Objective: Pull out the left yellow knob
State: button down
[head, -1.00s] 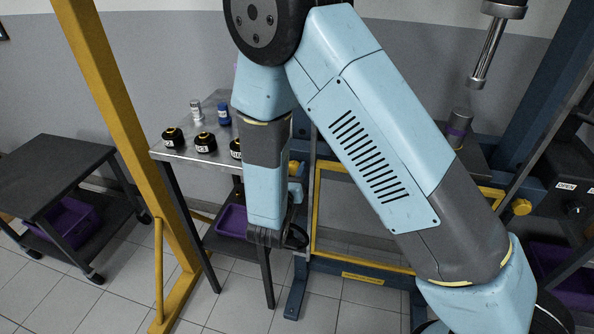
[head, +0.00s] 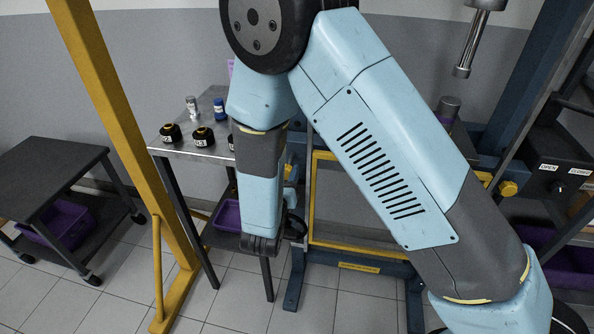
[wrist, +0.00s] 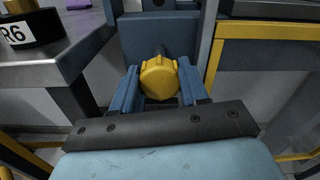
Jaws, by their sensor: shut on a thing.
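The left yellow knob (wrist: 159,78) sits in the middle of the wrist view, in front of a blue upright of the press frame (wrist: 160,30). My gripper (wrist: 158,84) has one blue finger on each side of the knob and is shut on it. A dark shaft shows just behind the knob. In the head view my arm covers most of the left knob and the gripper. The right yellow knob (head: 508,188) shows on the other side of the frame.
A metal table (head: 190,150) with several black-and-yellow pots (head: 203,137) stands left of the frame, its corner near my gripper in the wrist view (wrist: 70,75). A yellow-edged guard panel (head: 345,205) is to the right. A dark cart (head: 50,160) stands far left.

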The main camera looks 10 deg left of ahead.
jog(key=shift+s+a, duration=0.2)
jog(key=shift+s, duration=0.05)
jog(key=c, duration=0.9)
grip_release()
jog(key=shift+o, duration=0.3)
jog(key=shift+d, duration=0.1)
jog(key=s, duration=1.3)
jog(key=shift+s+d, duration=0.25)
jog(key=shift+s, duration=0.1)
